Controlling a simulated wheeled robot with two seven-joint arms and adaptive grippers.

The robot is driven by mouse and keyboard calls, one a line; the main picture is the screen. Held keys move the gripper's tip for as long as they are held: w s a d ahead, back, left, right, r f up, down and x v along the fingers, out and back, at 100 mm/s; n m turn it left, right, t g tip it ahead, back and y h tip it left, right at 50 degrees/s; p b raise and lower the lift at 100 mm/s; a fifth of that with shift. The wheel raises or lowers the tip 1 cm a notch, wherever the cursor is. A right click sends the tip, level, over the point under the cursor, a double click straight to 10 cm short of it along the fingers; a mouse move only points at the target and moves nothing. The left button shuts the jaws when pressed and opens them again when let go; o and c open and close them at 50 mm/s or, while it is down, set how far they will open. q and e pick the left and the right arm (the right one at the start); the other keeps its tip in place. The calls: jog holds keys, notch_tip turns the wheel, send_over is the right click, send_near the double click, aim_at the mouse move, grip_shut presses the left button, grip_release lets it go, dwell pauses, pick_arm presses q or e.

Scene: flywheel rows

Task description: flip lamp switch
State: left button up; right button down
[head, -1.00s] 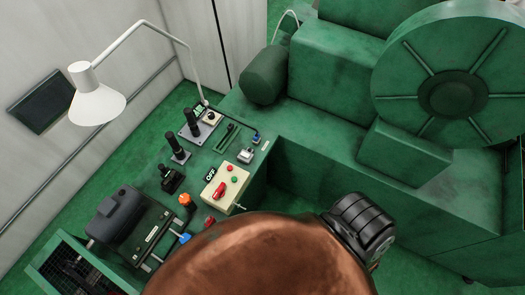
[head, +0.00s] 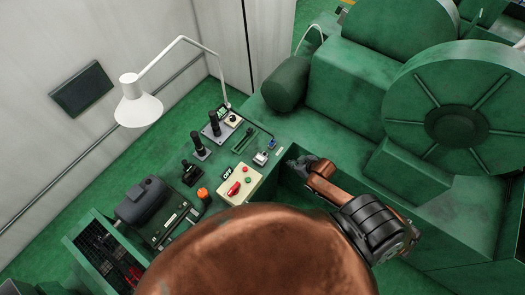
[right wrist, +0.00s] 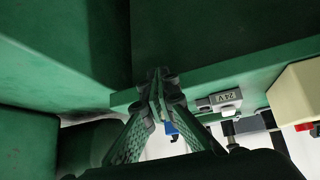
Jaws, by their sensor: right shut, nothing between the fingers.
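The white lamp (head: 138,103) stands at the left of the head view on a bent arm, its base at the far end of the green console. A dark knob shows on the plate at the lamp's base (head: 232,120). I cannot tell which control is the lamp switch. My right gripper (head: 292,163) is shut and empty, just right of the console's edge. In the right wrist view the closed fingertips (right wrist: 158,78) point at a green surface, left of a grey block marked 24 V (right wrist: 227,98). A blue part (right wrist: 171,128) shows beside the fingers. My left gripper is out of view.
A cream box (head: 242,186) with a red switch and an OFF sign sits on the console near my right gripper. Black levers (head: 198,145) stand farther left. Large green machinery with a wheel (head: 456,125) fills the right. A recess lies beside the console.

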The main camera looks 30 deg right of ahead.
jog(key=w+a+r+n+y+p, duration=0.1)
jog(key=a+r, duration=0.3)
jog(key=r, duration=0.4)
jog(key=w+a+r+y+p, duration=0.1)
jog(key=a+r, duration=0.3)
jog(key=r, duration=0.4)
jog(key=shift+a+r+n, duration=0.15)
jog(key=shift+r+n, duration=0.05)
jog(key=shift+n, duration=0.2)
jog(key=shift+w, duration=0.1)
jog(key=p, duration=0.1)
send_over(262, 159)
jog(key=shift+t, duration=0.3)
notch_tip(262, 159, down, 7)
jog(key=shift+r, duration=0.15)
notch_tip(262, 159, down, 3)
jog(key=shift+w+r+p, duration=0.1)
jog(key=shift+r+p, duration=0.05)
jog(key=shift+p, duration=0.25)
jog(key=shift+f, duration=0.8)
